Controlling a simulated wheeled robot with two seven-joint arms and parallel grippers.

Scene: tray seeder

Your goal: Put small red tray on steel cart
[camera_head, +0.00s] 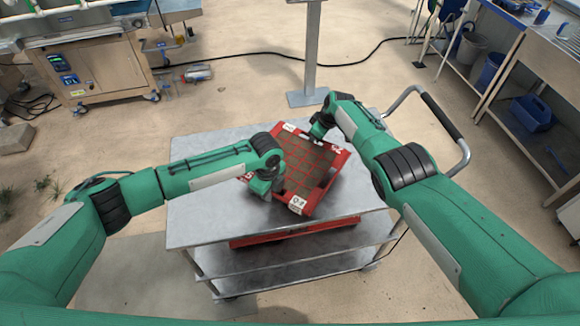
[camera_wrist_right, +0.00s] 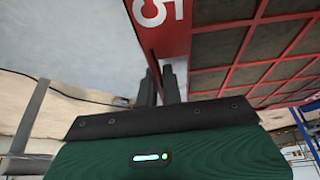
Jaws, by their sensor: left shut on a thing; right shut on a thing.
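The small red tray (camera_head: 334,190), with a grid of dark cells, is over the top shelf of the steel cart (camera_head: 205,213). It looks tilted and turned at an angle; whether it touches the cart top is hard to tell. My left gripper (camera_head: 266,190) is shut on its left side. My right gripper (camera_head: 320,130) is shut on its far side. In the right wrist view the fingers (camera_wrist_right: 162,88) grip the red rim beside a white number 5, with the tray's cells (camera_wrist_right: 240,50) to the right.
Another red tray (camera_head: 290,236) sits on the cart's lower shelf. The cart's handle (camera_head: 440,115) rises at the right. A metal post (camera_head: 312,50) stands behind the cart. A workbench with buckets (camera_head: 490,68) is at the right, and a steel machine (camera_head: 95,70) at the left.

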